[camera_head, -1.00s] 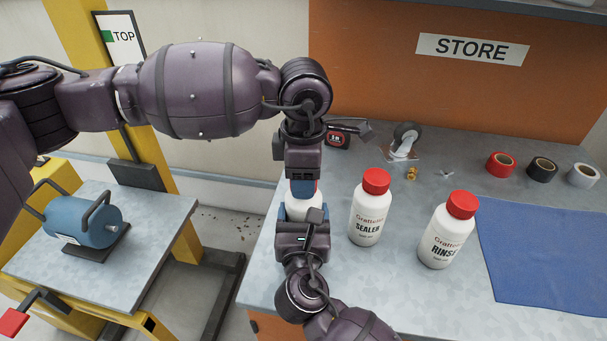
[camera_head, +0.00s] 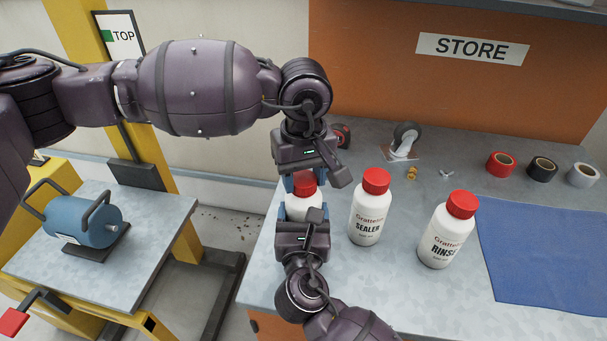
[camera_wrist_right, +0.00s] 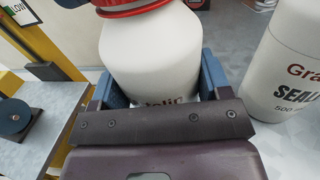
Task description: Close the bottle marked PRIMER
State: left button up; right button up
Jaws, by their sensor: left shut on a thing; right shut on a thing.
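A white bottle (camera_head: 300,204) with a red cap (camera_head: 305,180) stands at the bench's left part, between my grippers. My left gripper (camera_head: 306,184) comes from above and is shut on the cap. My right gripper (camera_head: 303,212) is shut around the bottle's body from the front. In the right wrist view the bottle (camera_wrist_right: 152,55) sits between the blue fingers of my right gripper (camera_wrist_right: 158,80), with the red cap (camera_wrist_right: 130,8) at the top edge. Only a scrap of its label shows, so its marking cannot be read. I cannot tell how far down the cap sits.
A SEALER bottle (camera_head: 367,215) stands close to the right, and a RINSE bottle (camera_head: 445,238) further right, both red-capped. A blue mat (camera_head: 548,250), tape rolls (camera_head: 542,168), a caster (camera_head: 404,143) and a tape measure (camera_head: 341,136) lie around. The bench front between bottles and mat is clear.

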pick_arm(q)
jog(key=o, duration=1)
jog(key=shift+r, duration=2.25)
jog(key=shift+c, duration=0.3)
